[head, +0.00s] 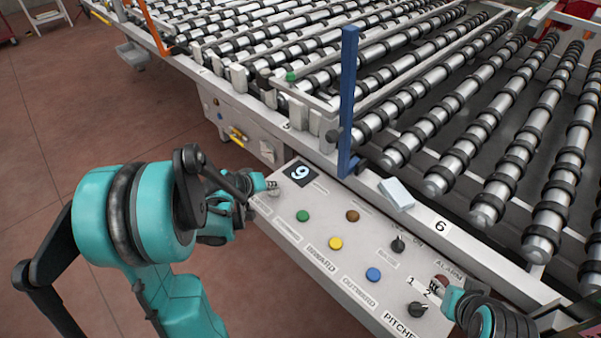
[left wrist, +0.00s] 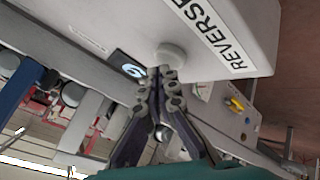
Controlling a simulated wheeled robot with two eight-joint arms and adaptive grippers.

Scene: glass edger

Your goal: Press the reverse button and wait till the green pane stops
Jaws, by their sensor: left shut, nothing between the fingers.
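The reverse button (left wrist: 172,55) is a round pale knob beside the REVERSE label (left wrist: 215,32) in the left wrist view. My left gripper (left wrist: 165,72) is shut and empty, its fingertips at the edge of this button; I cannot tell whether they touch or press it. In the head view my left gripper (head: 272,187) is at the far left end of the button panel (head: 325,215) and covers the button there. My right gripper (head: 438,286) is at the panel's right end, by the ALARM label; its jaws are unclear. No green pane is in view.
The panel carries a green button (head: 303,216), yellow button (head: 335,243), blue button (head: 373,274), brown button (head: 352,216) and black selector knobs. A display (head: 300,173) reads 9. A blue post (head: 348,105) rises behind it. Roller conveyors (head: 440,115) fill the back.

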